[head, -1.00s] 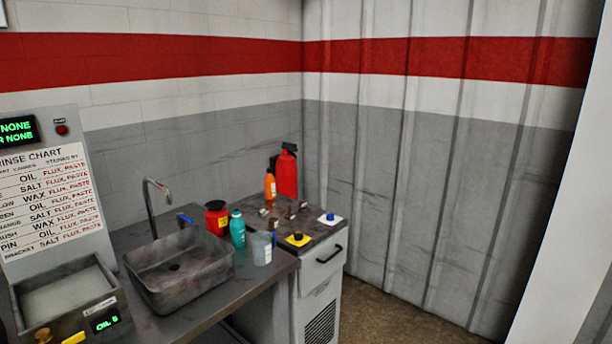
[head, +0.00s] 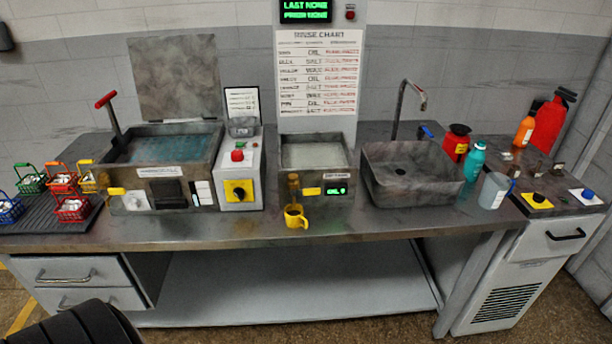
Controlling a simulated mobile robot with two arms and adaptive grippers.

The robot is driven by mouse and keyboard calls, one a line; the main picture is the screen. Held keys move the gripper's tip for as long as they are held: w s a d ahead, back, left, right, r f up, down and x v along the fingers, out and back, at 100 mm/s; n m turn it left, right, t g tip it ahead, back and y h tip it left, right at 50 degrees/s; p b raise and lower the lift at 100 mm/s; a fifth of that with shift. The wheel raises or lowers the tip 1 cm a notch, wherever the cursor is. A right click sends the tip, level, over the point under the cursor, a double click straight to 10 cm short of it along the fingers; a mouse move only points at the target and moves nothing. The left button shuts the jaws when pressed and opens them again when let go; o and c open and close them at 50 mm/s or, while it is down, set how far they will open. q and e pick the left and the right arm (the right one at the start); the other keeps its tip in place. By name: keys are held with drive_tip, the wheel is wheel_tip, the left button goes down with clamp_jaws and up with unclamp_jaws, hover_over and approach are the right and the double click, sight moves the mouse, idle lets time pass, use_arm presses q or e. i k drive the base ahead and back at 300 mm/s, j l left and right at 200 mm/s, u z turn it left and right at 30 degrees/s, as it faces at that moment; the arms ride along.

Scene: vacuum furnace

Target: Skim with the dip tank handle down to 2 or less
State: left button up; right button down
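The dip tank (head: 315,139) is a small grey open basin with pale, cloudy liquid, set in the bench right of centre. Its front has a white label, a small yellow handle (head: 312,191), a brass tap (head: 293,181) and a green display (head: 336,190) reading OIL with a digit too small to read surely. A yellow mug (head: 296,216) is at the front edge below the tap. Neither gripper shows. A dark ribbed shape at the bottom left seems to be part of me.
A larger tank (head: 166,171) with raised lid and red lever (head: 106,100) stands left, beside a control box (head: 238,192). Coloured baskets (head: 62,180) sit far left. A sink (head: 412,173), bottles and a beaker (head: 494,190) are right. A rinse chart (head: 318,75) hangs behind.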

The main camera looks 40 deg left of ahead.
sight(316, 191)
drive_tip(key=u, duration=1.15)
